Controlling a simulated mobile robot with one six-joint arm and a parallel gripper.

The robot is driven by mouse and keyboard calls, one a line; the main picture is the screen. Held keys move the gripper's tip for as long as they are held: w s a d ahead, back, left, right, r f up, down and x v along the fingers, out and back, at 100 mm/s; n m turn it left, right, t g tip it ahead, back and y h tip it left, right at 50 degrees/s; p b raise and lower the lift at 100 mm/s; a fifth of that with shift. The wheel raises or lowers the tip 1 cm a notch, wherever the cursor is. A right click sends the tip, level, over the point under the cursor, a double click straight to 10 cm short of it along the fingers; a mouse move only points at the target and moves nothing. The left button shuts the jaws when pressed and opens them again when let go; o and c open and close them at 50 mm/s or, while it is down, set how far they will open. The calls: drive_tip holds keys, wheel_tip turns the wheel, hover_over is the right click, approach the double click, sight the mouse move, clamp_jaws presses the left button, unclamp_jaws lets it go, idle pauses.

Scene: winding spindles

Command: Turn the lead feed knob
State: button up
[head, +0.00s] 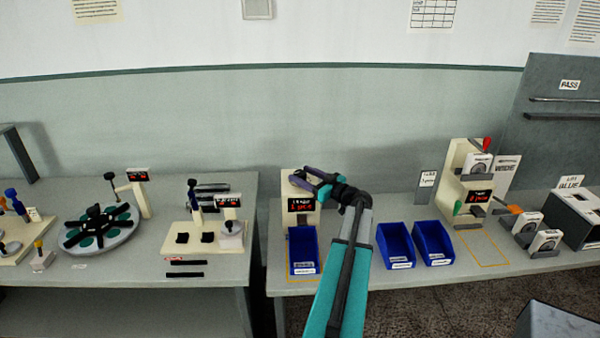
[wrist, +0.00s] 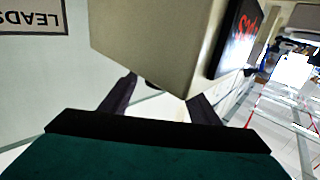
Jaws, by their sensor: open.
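The cream lead feed unit (head: 289,215) stands on the right-hand bench, with a dark display showing red characters. My gripper (head: 299,178) is in front of its upper part, above the display. In the wrist view, the unit's cream housing (wrist: 150,45) fills the upper middle and its display (wrist: 237,38) is at the right. My two dark fingers (wrist: 160,100) are spread apart at the housing's lower edge, with nothing seen held between them. I cannot tell whether they touch the housing. The knob cannot be made out in either view; the gripper or housing may hide it.
A blue bin (head: 303,252) sits below the unit's display. Two more blue bins (head: 414,244) stand to the right of my arm. A cream weighing stand (head: 452,180) is farther right. Bench space right of the unit is partly clear.

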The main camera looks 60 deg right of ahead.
drive_tip(key=shift+w+d, duration=0.15)
drive_tip(key=shift+w, duration=0.7)
drive_tip(key=c, duration=1.1)
drive_tip(key=shift+o, duration=0.2)
drive_tip(key=shift+r+m+h+p, duration=0.1)
drive_tip(key=shift+m+h+p, duration=0.55)
drive_tip(key=shift+h, duration=0.45)
drive_tip(key=shift+m+g+h+p, duration=0.3)
drive_tip(key=shift+m+g+h, duration=0.9)
drive_tip(key=shift+h, duration=0.7)
drive_tip(key=shift+m+g+h+b, duration=0.4)
drive_tip(key=shift+m+g+h, duration=0.2)
drive_tip(key=shift+m+h, duration=0.5)
drive_tip(key=shift+m+g+h+b, duration=0.7)
drive_tip(key=shift+h+b, duration=0.2)
drive_tip(key=shift+b, duration=0.25)
drive_tip(key=shift+d+m+g+h+b, duration=0.15)
drive_tip(key=shift+m+g+h+b, duration=0.55)
drive_tip(key=shift+b, duration=1.35)
